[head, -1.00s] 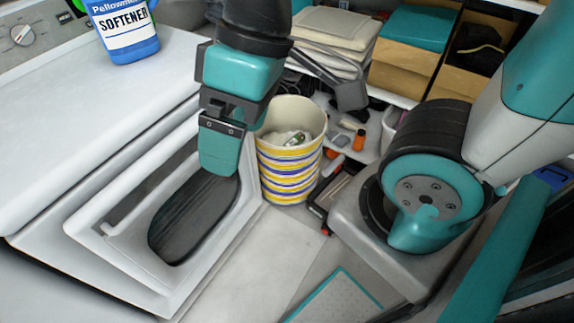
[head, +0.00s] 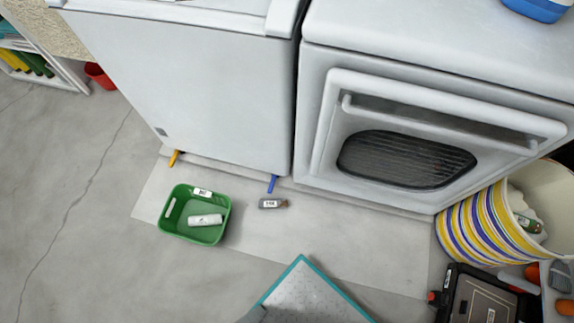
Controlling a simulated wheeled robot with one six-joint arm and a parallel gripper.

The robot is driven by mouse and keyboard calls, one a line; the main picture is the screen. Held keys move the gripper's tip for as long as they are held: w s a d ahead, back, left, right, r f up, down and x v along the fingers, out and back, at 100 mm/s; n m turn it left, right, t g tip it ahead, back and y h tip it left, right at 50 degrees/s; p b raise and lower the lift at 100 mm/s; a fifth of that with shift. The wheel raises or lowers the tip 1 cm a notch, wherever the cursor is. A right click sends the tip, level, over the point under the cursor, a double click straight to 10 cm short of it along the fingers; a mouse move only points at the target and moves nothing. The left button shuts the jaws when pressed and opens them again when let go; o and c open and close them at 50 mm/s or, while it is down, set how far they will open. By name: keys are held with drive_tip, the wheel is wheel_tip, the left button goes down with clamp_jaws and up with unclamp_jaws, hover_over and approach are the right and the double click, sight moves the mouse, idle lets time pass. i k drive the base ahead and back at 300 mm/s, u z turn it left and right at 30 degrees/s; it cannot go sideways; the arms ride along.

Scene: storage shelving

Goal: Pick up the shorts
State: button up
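I cannot make out any shorts in the head view. A green basket (head: 172,232) stands on the floor at left centre with a white bundle (head: 205,220) and a small white labelled item (head: 203,192) in it. A yellow, blue and white striped bin (head: 478,228) at the right holds whitish contents (head: 527,215) and a small green labelled item (head: 529,223), partly cut off by the frame. My gripper is out of view.
A white washer (head: 190,85) and a front-door appliance (head: 330,100) stand at the back. A small labelled bottle (head: 273,203) lies on the floor mat (head: 330,228). A black case (head: 485,296) lies at lower right. The floor at left is mostly clear.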

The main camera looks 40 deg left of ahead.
sight(264, 203)
drive_tip(key=k, duration=0.55)
drive_tip(key=u, duration=1.45)
